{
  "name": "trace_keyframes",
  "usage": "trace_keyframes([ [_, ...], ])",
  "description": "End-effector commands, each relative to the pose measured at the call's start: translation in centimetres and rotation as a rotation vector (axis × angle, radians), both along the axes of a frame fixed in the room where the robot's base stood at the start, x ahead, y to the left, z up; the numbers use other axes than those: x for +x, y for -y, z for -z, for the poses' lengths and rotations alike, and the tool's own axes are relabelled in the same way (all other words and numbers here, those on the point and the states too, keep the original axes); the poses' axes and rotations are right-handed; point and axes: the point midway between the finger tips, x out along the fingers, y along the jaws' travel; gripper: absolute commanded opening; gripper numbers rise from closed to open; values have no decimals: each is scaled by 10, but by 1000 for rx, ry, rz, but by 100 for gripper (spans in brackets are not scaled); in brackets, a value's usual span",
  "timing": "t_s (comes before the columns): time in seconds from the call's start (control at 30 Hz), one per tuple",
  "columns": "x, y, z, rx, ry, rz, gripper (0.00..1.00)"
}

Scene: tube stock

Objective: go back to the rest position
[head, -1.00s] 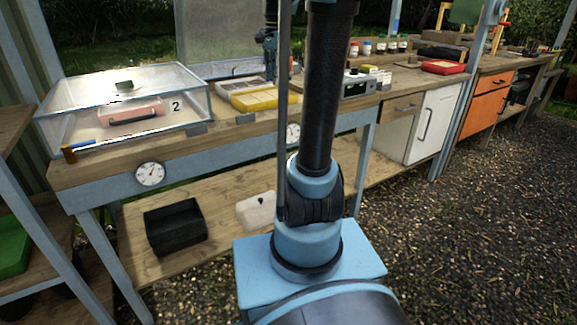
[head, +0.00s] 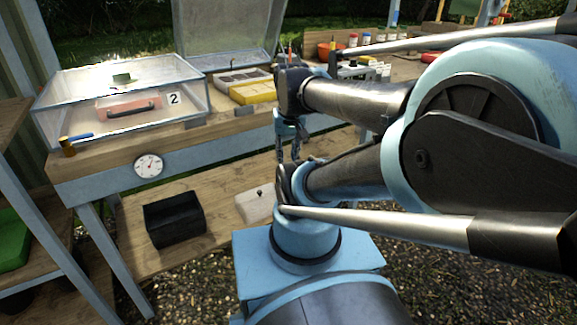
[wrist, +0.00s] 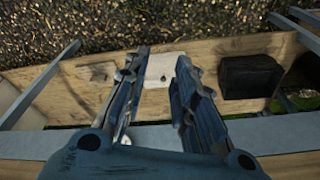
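My gripper (head: 288,157) hangs in front of the bench in the head view, with its fingers pointing down. In the wrist view my gripper (wrist: 160,60) has its two fingers apart and nothing between them. The white block with a dark knob (wrist: 163,71) shows through the gap, lower down on the shelf and not touched. My arm is folded, with its large links filling the right half of the head view.
The bench (head: 110,165) carries a clear case (head: 72,104) with a red box, a yellow tray (head: 252,92) and an open clear lid. A black bin (head: 174,220) stands on the lower shelf (head: 222,215). Gravel (head: 440,285) lies open at right.

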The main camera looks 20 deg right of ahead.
Motion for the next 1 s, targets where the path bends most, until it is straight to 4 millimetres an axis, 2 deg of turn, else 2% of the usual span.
trace_keyframes([
  [0.1, -15, 0, 20, -12, 7, -62, 25],
  [0.23, -21, 0, 29, -19, 11, -95, 25],
  [0.73, -21, 0, 30, -19, 12, -98, 25],
  [0.83, -12, 0, 34, -18, 0, -98, 25],
  [1.0, -12, 0, 34, -18, -1, -98, 25],
])
